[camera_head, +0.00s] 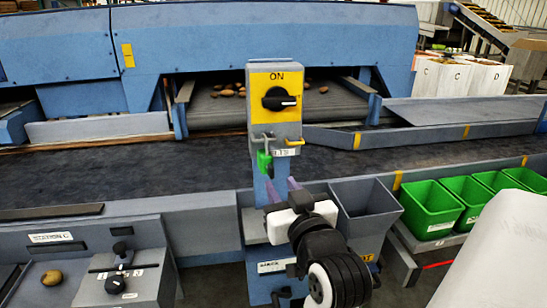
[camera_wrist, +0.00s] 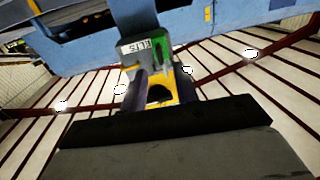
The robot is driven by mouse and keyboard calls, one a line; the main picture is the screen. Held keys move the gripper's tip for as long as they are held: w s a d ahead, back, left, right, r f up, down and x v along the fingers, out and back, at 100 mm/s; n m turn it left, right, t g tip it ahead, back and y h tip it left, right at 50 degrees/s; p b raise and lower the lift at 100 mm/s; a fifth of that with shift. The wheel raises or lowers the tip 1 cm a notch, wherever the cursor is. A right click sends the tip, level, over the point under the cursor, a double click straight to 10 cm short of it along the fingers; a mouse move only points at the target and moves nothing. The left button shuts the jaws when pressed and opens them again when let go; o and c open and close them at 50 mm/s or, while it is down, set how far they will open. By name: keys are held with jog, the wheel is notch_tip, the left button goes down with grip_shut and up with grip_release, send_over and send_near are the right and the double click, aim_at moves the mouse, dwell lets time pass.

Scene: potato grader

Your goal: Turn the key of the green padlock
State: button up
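The green padlock (camera_head: 264,160) hangs at the lower left of the grey control box (camera_head: 288,136), below its yellow panel marked ON with a black knob (camera_head: 278,99). In the wrist view, which looks upside down, the green padlock (camera_wrist: 162,39) shows beyond the fingertips. A key cannot be made out in either view. My gripper (camera_head: 282,184) is just below the box, in front of its blue post and below the padlock. In the wrist view my gripper (camera_wrist: 162,76) is open, its two fingers apart with nothing seen between them.
A grey bin (camera_head: 366,212) stands right of the post, with several green bins (camera_head: 432,208) further right. A dark conveyor belt (camera_head: 130,172) runs behind. A station panel with black knobs (camera_head: 122,270) and a potato (camera_head: 51,278) is at lower left.

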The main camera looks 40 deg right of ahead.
aim_at(272, 173)
jog(key=shift+w+r+p, duration=0.15)
jog(key=shift+r+p, duration=0.05)
jog(key=shift+p, duration=0.3)
jog(key=shift+f+x, duration=0.15)
jog(key=shift+x, duration=1.2)
jog(key=shift+f+x, duration=0.1)
jog(key=shift+x, duration=1.3)
grip_shut()
